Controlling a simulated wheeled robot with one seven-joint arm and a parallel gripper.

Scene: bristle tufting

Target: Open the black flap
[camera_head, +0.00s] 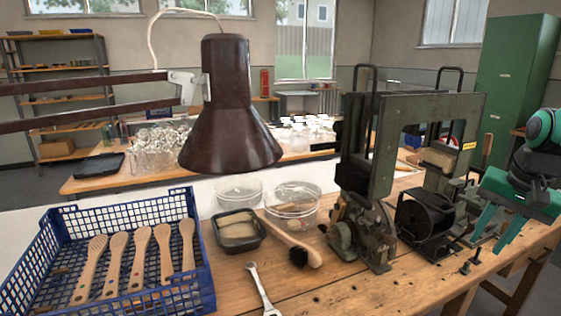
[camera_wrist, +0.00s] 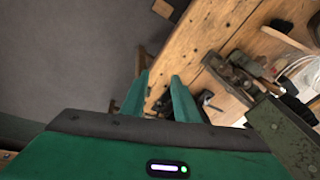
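The green-grey tufting machine (camera_head: 388,150) stands on the wooden workbench, right of the middle. A dark black part (camera_head: 347,140) sits on the left side of its upright; I cannot tell for certain whether it is the black flap. My teal gripper (camera_head: 489,240) is at the far right, beside the machine's right end and above the bench's right side. Its two fingers point down, stand apart, and hold nothing. In the wrist view the fingers (camera_wrist: 160,78) also show apart, over the bench edge and floor. Part of the machine (camera_wrist: 288,132) shows at the right there.
A blue crate (camera_head: 22,268) with several wooden brush handles stands front left. A dark lamp (camera_head: 226,110) hangs over the bench. A black tray (camera_head: 222,243), clear bowls (camera_head: 292,190), a brush (camera_head: 296,250) and a wrench (camera_head: 262,285) lie left of the machine. The bench front is mostly clear.

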